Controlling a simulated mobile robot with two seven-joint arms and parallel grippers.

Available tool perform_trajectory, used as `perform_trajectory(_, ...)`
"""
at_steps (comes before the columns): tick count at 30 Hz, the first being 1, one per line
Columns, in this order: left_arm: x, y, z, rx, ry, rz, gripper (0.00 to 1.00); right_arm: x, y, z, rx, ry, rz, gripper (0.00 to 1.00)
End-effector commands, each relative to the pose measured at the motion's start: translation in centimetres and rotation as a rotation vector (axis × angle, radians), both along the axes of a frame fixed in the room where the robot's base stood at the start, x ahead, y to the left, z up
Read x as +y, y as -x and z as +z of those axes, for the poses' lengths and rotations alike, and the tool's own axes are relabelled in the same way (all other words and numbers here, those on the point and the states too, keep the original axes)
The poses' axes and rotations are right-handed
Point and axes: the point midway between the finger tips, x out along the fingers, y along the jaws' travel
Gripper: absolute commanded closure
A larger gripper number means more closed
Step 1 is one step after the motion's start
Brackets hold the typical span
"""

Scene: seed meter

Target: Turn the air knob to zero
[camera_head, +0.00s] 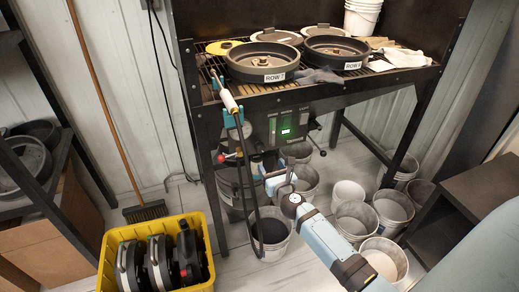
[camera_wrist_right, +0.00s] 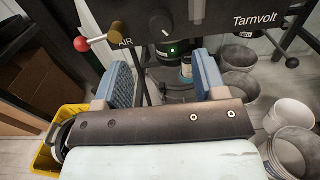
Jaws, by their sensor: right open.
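The air knob (camera_wrist_right: 121,32) is a brass-coloured cylinder beside the "AIR" label, at the upper left of the right wrist view. A red ball (camera_wrist_right: 80,44) on a thin rod is just left of it. I cannot make out the knob's pointer or scale, nor the knob itself in the head view. My right gripper (camera_head: 277,180) is open below the bench front; its two blue pads also show in the wrist view (camera_wrist_right: 162,75). The pads are apart with nothing gripped, and the knob appears beyond the left pad, not between them. My left gripper is not in view.
A control box with a green display (camera_head: 286,127) hangs under the bench, which carries two round black pans (camera_head: 263,62). A wand with a black hose (camera_head: 240,140) hangs left of the gripper. Several buckets (camera_head: 356,218) crowd the floor; a yellow crate (camera_head: 104,275) stands at left.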

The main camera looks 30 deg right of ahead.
Motion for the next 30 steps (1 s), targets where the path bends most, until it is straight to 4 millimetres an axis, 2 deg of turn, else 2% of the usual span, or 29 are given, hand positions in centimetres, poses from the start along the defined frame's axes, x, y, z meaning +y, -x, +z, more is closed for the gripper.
perform_trajectory(3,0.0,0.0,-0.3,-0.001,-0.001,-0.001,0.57,-0.7,-2.8,0.1,-0.001,0.003,0.0,0.35)
perform_trajectory(9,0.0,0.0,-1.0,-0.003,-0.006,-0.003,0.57,-1.7,-6.8,0.0,-0.001,0.004,0.0,0.35)
perform_trajectory(15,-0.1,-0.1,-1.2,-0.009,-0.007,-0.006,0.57,-2.2,-9.4,-0.1,0.0,0.003,0.001,0.35)
perform_trajectory(20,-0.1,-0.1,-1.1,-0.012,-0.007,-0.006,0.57,-2.5,-10.3,0.0,0.0,0.004,0.001,0.35)
perform_trajectory(28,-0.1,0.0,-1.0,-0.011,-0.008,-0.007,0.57,-2.5,-10.4,0.0,0.001,0.004,0.001,0.35)
perform_trajectory(29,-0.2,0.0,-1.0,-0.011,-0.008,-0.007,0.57,-2.5,-10.4,0.0,0.001,0.004,0.001,0.4)
perform_trajectory(30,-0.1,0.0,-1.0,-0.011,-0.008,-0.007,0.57,-2.5,-10.4,0.0,0.001,0.004,0.001,0.49)
